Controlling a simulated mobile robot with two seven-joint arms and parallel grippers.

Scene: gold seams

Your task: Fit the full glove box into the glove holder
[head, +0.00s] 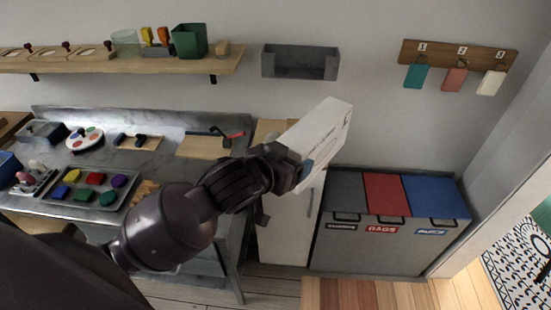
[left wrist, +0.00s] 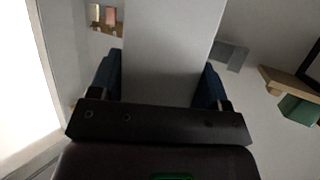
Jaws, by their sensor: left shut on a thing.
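The white glove box (head: 322,132) is held up in the air in the head view, tilted, with its upper end to the right. My left gripper (head: 298,172) is shut on its lower end. In the left wrist view the box (left wrist: 170,50) fills the space between the two blue-padded fingers (left wrist: 162,85). The glove holder (head: 300,63) is a grey open tray on the wall, above and left of the box, and looks empty. Part of it shows in the left wrist view (left wrist: 232,55), right of the box. Box and holder are apart. My right gripper is not in view.
A wooden shelf (head: 130,62) with a green pot (head: 190,41) is left of the holder. A hook board (head: 458,54) with coloured tags hangs at right. Bins with grey, red and blue lids (head: 385,193) stand below. A marble counter (head: 150,165) with trays is at left.

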